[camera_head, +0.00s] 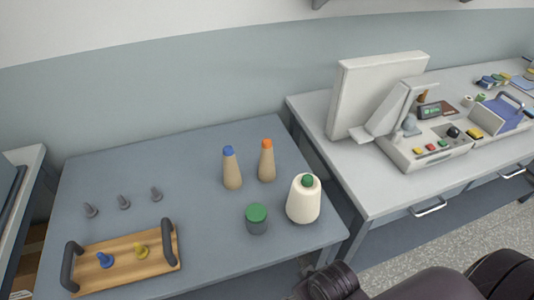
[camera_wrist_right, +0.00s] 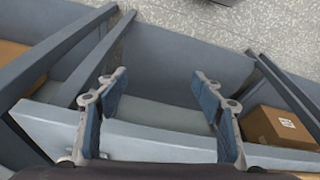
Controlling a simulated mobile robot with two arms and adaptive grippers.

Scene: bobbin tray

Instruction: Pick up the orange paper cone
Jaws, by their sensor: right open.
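The orange paper cone (camera_head: 267,163) is a tan cone with an orange tip. It stands upright on the blue-grey table (camera_head: 200,262) in the head view. A similar tan cone with a blue tip (camera_head: 231,169) stands just left of it, apart. My right gripper (camera_wrist_right: 162,112) is open and empty in the right wrist view, with its blue-padded fingers wide apart. That view shows no cone. The gripper is away from the cone, over floor and furniture frames. Its fingers cannot be made out in the head view. My left gripper is in neither view.
A white spool with a green top (camera_head: 303,201) and a green-lidded grey jar (camera_head: 256,219) stand in front of the cones. A wooden tray (camera_head: 160,262) with blue and yellow pegs lies front left; several grey pegs (camera_head: 124,202) stand behind it. A cardboard box (camera_wrist_right: 280,127) is low down.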

